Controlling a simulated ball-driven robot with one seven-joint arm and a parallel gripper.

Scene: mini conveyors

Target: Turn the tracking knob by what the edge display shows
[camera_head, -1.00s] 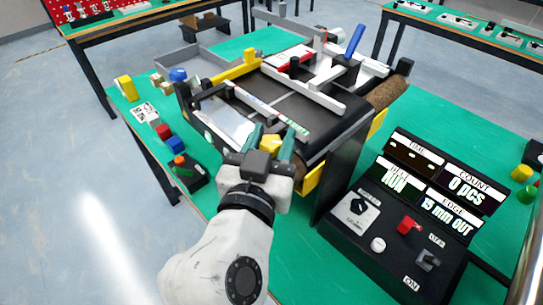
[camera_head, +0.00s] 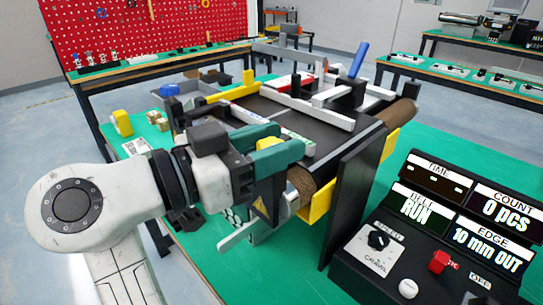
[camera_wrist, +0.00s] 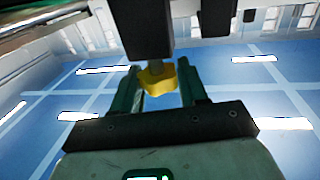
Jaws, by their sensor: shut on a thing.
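The yellow tracking knob (camera_head: 268,180) is at the near end of the small conveyor (camera_head: 335,135), beside the brown roller. My gripper (camera_head: 272,165) reaches it from the left, and its teal fingers are shut on the knob. In the wrist view the knob (camera_wrist: 157,77) sits between the two fingertips. The far finger is partly hidden in the head view. The edge display (camera_head: 485,243) on the black console reads "10 mm OUT".
The console also shows belt (camera_head: 417,208) "RUN" and count (camera_head: 505,209) "0 pcs". Below are a black speed dial (camera_head: 379,240), a white button (camera_head: 408,289) and a red switch (camera_head: 439,261). A dark upright plate (camera_head: 355,195) stands between conveyor and console.

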